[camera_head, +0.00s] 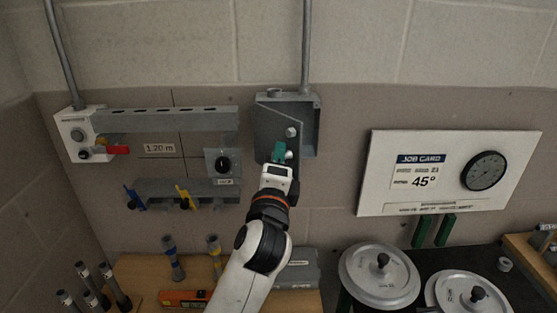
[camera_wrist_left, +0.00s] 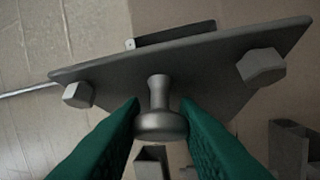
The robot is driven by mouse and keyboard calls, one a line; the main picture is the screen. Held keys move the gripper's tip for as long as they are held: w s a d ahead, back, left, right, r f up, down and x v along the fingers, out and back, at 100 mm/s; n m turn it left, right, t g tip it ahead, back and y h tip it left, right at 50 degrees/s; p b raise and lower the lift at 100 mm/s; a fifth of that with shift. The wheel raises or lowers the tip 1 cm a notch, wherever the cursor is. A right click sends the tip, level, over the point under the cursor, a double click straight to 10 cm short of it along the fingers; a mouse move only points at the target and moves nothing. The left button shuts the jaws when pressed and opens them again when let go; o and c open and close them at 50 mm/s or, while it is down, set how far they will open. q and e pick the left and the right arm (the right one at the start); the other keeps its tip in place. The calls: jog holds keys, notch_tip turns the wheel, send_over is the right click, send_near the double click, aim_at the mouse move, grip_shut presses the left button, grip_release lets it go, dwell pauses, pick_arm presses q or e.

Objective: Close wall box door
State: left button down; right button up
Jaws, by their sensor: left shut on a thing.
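The grey wall box (camera_head: 309,123) is fixed to the wall at upper middle in the head view. Its door (camera_head: 268,123) is a flat grey plate that stands ajar at an angle, and the box's inside shows to its right. In the left wrist view the door (camera_wrist_left: 205,62) carries a round metal knob (camera_wrist_left: 160,122) between two hex bolts. My left gripper (camera_head: 279,152) has green fingers, which are shut on the knob from both sides in the left wrist view (camera_wrist_left: 160,110). In the head view the gripper hides the knob. My right gripper is not in view.
A grey rail (camera_head: 165,121) with a switch box (camera_head: 223,163) is left of the wall box. A white job card board (camera_head: 440,200) hangs to the right. Below are a grey case (camera_head: 299,268) and round metal lids (camera_head: 379,277). Bare wall lies between box and board.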

pick_arm(q)
jog(key=c, duration=1.2)
grip_release()
jog(key=shift+r, duration=0.1)
jog(key=shift+o, duration=0.5)
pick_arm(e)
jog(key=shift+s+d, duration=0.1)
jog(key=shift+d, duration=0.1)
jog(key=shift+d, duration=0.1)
pick_arm(q)
jog(key=shift+s+a+f, duration=0.1)
jog(key=shift+s+f, duration=0.1)
jog(key=shift+s, duration=0.05)
jog(key=b+v, duration=0.3)
jog(key=v, duration=0.8)
jog(key=shift+s+b, duration=0.2)
jog(key=shift+b, duration=0.15)
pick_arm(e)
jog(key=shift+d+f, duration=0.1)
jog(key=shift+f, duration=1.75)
pick_arm(q)
jog(key=shift+r, duration=0.15)
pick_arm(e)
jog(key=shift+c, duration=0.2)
